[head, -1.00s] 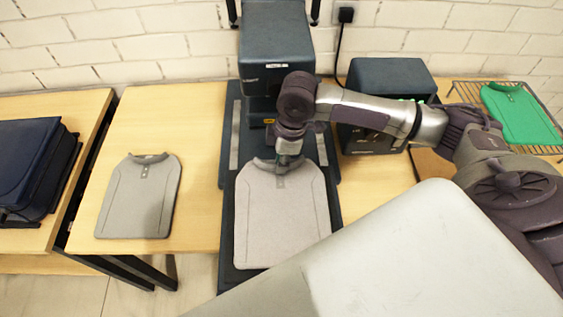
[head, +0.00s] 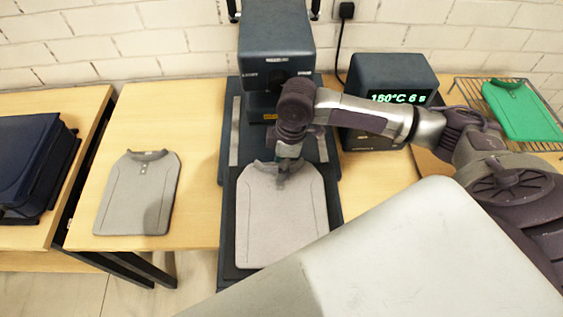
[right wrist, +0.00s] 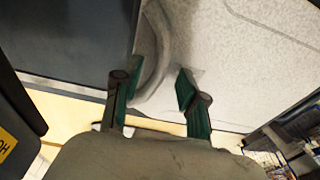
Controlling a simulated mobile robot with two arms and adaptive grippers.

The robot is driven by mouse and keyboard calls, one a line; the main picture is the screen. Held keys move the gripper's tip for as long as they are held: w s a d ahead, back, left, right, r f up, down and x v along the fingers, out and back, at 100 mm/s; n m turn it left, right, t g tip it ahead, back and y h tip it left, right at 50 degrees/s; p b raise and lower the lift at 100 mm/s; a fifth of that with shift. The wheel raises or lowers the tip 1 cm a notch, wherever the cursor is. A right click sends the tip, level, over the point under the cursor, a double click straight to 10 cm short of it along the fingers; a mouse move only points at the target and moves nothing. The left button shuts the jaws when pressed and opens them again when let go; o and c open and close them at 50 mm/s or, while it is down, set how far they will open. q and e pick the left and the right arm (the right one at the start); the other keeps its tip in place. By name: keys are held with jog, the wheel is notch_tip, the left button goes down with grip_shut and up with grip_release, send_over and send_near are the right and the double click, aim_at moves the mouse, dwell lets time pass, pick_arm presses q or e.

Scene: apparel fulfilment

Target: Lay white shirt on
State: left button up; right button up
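A pale grey-white shirt (head: 281,225) lies flat on the dark lower plate (head: 229,240) of a heat press, collar toward the press. A second, similar shirt (head: 138,196) lies flat on the wooden table to the left. My right gripper (head: 287,166) is at the collar of the shirt on the press. In the right wrist view its green-padded fingers (right wrist: 159,92) are apart, with the shirt's collar (right wrist: 158,55) just beyond and between them. I cannot tell whether they touch the cloth. My left gripper is not in view.
The press head (head: 275,45) stands behind the plate. A control box (head: 392,80) reading "160°C 6 s" is to its right. A green shirt (head: 522,110) lies on a wire rack at the far right. A dark blue folded stack (head: 30,165) is at the far left.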

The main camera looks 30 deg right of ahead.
notch_tip(320, 180, up, 12)
jog(key=d, duration=0.1)
jog(key=shift+s+d, duration=0.25)
jog(key=shift+d, duration=0.1)
